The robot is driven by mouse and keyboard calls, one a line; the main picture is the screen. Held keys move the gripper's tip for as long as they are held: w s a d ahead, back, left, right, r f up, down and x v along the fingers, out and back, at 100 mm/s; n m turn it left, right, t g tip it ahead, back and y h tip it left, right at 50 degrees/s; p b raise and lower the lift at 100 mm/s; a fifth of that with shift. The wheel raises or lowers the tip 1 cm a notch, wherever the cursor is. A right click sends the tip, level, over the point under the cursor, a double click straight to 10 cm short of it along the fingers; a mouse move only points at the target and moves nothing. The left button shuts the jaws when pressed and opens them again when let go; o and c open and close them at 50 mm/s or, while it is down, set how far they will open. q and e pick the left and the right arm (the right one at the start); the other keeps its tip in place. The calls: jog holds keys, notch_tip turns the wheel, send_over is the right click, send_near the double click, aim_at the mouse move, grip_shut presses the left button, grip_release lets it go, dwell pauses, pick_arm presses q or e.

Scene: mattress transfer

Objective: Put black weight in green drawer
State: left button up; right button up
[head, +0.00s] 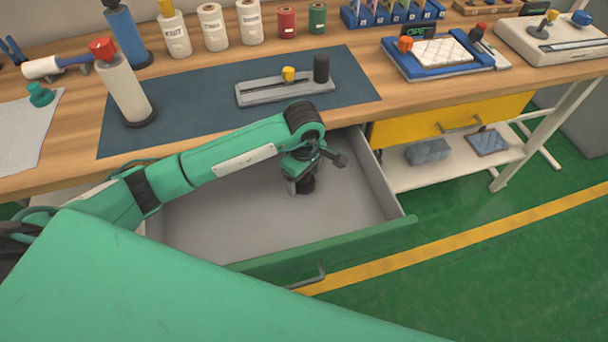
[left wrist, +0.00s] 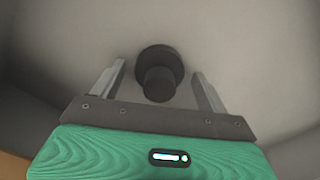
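The black weight (head: 306,185) sits on the floor of the open green drawer (head: 330,248), under my left gripper (head: 297,187). In the left wrist view, the weight (left wrist: 160,64) shows a round, wide base and a narrower knob. It stands between the two grey fingers of my left gripper (left wrist: 159,70), with a visible gap on each side. The left gripper is open and holds nothing. In the head view my left wrist partly hides the weight. My right gripper is not in view.
A grey fixture (head: 265,93) with a yellow knob and a black cylinder (head: 321,68) stands on the dark mat (head: 190,105). A closed yellow drawer (head: 410,127) is right of the green one. Bottles and spools line the bench's back. The drawer is otherwise empty.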

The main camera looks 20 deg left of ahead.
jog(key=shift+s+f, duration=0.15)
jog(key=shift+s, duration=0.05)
pick_arm(q)
jog(key=shift+r, duration=0.15)
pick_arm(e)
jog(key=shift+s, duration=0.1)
pick_arm(q)
notch_tip(320, 180, up, 3)
jog(key=shift+w+r, duration=0.1)
notch_tip(320, 180, up, 9)
jog(key=shift+b, duration=0.35)
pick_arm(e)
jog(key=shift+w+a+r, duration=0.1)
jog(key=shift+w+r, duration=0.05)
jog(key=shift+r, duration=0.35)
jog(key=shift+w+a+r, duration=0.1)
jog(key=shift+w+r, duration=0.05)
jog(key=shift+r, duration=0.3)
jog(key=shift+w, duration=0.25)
